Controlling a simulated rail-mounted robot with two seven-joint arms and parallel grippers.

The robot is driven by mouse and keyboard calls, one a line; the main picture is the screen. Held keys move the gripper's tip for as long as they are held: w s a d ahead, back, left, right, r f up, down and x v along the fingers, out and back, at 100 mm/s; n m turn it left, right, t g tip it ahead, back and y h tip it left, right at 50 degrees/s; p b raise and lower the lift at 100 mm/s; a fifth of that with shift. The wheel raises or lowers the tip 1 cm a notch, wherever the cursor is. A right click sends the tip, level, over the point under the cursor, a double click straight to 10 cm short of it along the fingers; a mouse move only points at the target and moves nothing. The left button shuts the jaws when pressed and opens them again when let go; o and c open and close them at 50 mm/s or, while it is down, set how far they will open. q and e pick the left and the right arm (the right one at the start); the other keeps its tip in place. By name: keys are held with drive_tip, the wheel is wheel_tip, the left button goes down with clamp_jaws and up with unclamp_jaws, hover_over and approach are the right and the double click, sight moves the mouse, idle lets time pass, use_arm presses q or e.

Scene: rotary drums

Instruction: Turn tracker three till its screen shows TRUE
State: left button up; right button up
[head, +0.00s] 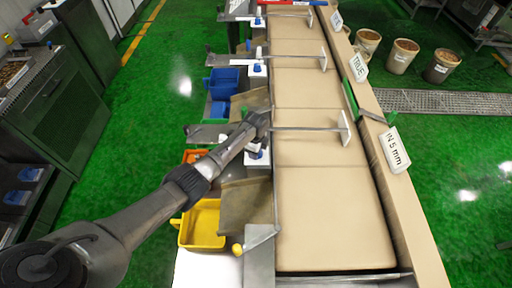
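My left arm comes in from the lower left. Its gripper (260,122) is at the nearest white tracker unit (257,154), over its top; whether the fingers touch or grip anything is too small to tell. A rod with a white end paddle (345,128) reaches from that unit across the beige belt. The nearest screen (393,150) on the right rail reads "IN 5 mm". The screen beyond it (358,69) reads "TRUE". A third screen (336,19) is too small to read. No visible number shows which is tracker three. My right gripper is not in view.
Similar units with rods stand farther along the belt (325,230), one at a white unit (257,69). Yellow (203,228) and blue (222,79) bins hang on the left side. Buckets (402,56) stand on the green floor at right.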

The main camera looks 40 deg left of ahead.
use_arm(q)
drive_tip(key=n+p, duration=0.1)
drive_tip(key=n, duration=0.2)
drive_tip(key=shift+d+r+n+p, duration=0.1)
drive_tip(key=shift+r+n+p, duration=0.05)
drive_tip(key=shift+n+p, duration=0.2)
drive_tip(key=shift+s+n+p, duration=0.1)
drive_tip(key=shift+n+p, duration=0.55)
drive_tip(key=shift+n, duration=1.1)
drive_tip(key=o, duration=0.9)
drive_tip(key=shift+r, duration=0.3)
drive_tip(key=shift+r+p, duration=0.4)
drive_tip(key=shift+r, duration=6.1)
